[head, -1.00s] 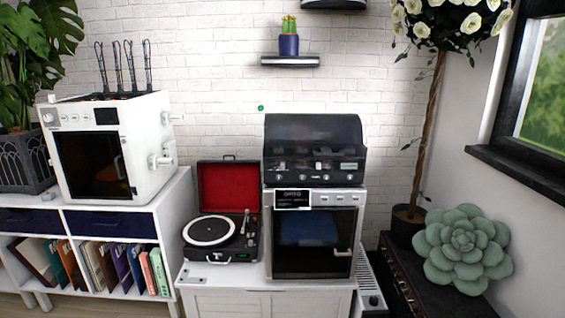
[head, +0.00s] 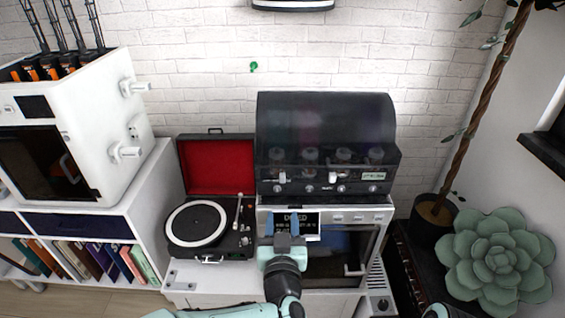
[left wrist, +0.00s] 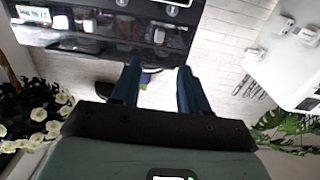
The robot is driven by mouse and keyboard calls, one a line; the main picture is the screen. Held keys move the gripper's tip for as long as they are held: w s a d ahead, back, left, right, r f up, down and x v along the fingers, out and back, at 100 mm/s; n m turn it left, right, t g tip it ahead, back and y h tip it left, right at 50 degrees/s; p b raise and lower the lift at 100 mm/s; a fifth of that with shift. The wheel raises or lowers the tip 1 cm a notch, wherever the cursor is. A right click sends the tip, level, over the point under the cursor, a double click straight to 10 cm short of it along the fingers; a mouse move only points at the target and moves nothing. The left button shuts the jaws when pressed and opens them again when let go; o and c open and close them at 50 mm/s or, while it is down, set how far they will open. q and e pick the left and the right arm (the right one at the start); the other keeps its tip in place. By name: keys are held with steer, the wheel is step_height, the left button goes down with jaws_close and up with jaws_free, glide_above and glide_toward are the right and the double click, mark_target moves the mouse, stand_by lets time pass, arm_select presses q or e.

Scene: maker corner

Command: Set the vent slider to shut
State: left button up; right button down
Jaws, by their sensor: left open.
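A black box with a smoked clear lid (head: 325,120) stands on top of the white-framed machine. Its front panel carries two pale slider-like tabs, a left one (head: 282,177) and a right one (head: 333,177), above a row of small round knobs. I cannot read which is the vent slider. My left gripper (head: 281,222) is open and empty, fingers up, in front of the lower machine's display and below the left tab. In the left wrist view the open fingers (left wrist: 157,70) point toward the dark box (left wrist: 105,38), seen upside down. My right gripper is not seen.
The white-framed machine (head: 378,218) has a glass door and handle. A record player (head: 198,223) with its red-lined lid open stands at its left. A white printer (head: 85,130) is further left. A green succulent (head: 497,258) sits at the right.

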mark_target(283, 179)
arm_select(q)
steer(key=w, duration=0.4)
steer(key=w+p, duration=0.1)
steer(key=w, duration=0.8)
steer(key=shift+r, duration=0.25)
steer(key=shift+s, duration=0.1)
